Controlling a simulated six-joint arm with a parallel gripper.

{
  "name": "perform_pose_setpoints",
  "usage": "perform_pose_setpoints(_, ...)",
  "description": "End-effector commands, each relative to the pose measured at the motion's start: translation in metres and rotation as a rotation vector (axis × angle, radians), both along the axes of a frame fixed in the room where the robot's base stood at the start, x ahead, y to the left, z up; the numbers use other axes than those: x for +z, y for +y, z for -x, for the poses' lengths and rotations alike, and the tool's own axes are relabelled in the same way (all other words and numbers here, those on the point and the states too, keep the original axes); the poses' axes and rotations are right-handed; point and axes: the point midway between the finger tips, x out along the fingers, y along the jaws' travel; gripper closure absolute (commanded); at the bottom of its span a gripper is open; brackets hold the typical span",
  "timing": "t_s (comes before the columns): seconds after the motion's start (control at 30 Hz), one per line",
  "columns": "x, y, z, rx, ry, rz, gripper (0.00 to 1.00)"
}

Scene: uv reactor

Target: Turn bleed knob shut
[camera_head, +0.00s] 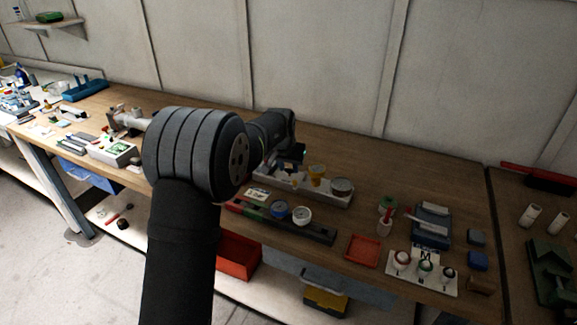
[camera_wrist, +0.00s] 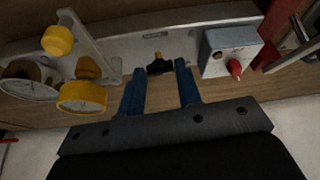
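In the wrist view, a small black knob (camera_wrist: 160,68) with a brass-yellow stem sits on the edge of a pale metal plate (camera_wrist: 120,48). No label naming it the bleed knob is readable. My gripper (camera_wrist: 160,82) has two blue fingers, spread apart, one on each side of the black knob. A gap shows between the knob and each finger, so I cannot see contact. In the head view, the pale unit (camera_head: 330,196) stands on the bench beneath my wrist. My arm hides its left part and the black knob; the fingers are not clear there.
Left of the knob are a yellow knob (camera_wrist: 57,41) and a yellow-rimmed gauge (camera_wrist: 82,97). Right is a grey box (camera_wrist: 222,50) with a red knob (camera_wrist: 235,69). A dark rail with dials (camera_head: 301,215) lies in front, with a red tray (camera_head: 362,250) to its right.

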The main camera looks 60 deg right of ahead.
Motion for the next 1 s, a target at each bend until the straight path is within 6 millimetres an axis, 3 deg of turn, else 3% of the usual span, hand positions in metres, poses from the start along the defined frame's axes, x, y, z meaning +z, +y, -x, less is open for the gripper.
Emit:
perform_pose_setpoints(0.03,0.0001,0.0001,-0.0001,0.0,0.0,0.0,0.79)
perform_pose_setpoints(0.1,0.0002,0.0001,-0.0001,0.0,0.0,0.0,0.92)
perform_pose_setpoints(0.13,0.0002,0.0001,-0.0001,0.0,0.0,0.0,0.94)
perform_pose_setpoints(0.9,0.0005,-0.0002,-0.0016,-0.158,-0.001,0.0,0.94)
perform_pose_setpoints(0.93,0.0004,-0.0002,-0.0017,-0.158,-0.001,0.0,0.69)
perform_pose_setpoints(1.0,0.0005,-0.0002,-0.0016,-0.157,0.0,0.0,0.55)
